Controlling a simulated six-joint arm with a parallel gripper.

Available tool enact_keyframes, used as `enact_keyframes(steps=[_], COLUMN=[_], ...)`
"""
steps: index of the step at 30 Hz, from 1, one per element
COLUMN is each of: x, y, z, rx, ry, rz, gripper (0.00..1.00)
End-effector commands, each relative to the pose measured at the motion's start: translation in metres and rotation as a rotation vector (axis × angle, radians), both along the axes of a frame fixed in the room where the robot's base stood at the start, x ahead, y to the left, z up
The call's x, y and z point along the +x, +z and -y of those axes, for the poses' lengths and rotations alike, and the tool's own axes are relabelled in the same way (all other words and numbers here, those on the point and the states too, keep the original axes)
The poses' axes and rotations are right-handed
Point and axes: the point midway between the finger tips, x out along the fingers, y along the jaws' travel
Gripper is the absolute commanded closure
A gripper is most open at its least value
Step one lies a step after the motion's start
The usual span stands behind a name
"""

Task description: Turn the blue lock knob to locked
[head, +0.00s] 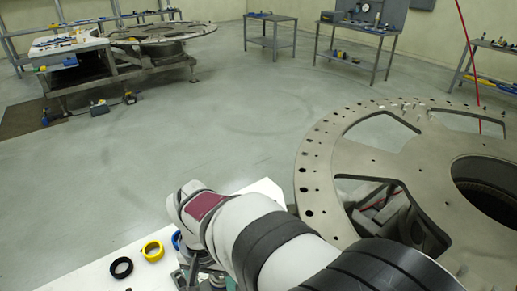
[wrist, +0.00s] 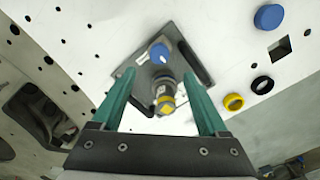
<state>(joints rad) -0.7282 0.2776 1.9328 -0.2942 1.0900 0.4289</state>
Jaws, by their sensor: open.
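A blue knob (wrist: 158,54) sits on a grey fixture plate (wrist: 124,72) on a white panel in the wrist view. In front of it, on the same fixture, is a grey cylinder with a yellow cap (wrist: 167,105). My gripper (wrist: 158,79) is open, its two green fingers apart on either side of the fixture in the picture. The blue knob shows just beyond the fingertips, between their lines. Nothing is held. I cannot tell the knob's setting or the gap to it. In the head view my arm hides most of the fixture.
Another blue round piece (wrist: 268,17), a black ring (wrist: 262,84) and a yellow ring (wrist: 233,102) are on the white panel to the right. A large perforated ring plate (head: 318,165) stands right of my arm. The floor (head: 200,130) beyond is largely clear.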

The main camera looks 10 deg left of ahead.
Motion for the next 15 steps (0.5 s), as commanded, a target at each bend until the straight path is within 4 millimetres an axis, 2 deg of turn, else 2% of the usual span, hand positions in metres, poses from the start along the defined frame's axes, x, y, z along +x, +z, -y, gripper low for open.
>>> enact_keyframes(steps=[3, 6, 10, 15], x=[-0.001, -0.001, 0.0, 0.0], y=[-0.037, -0.063, -0.085, -0.096], z=[0.001, 0.001, 0.001, 0.001], rx=[-0.004, -0.003, -0.001, 0.001], ry=[0.001, 0.0, 0.0, -0.001], rz=[-0.004, -0.004, -0.003, 0.0], gripper=[0.23, 0.23, 0.23, 0.23])
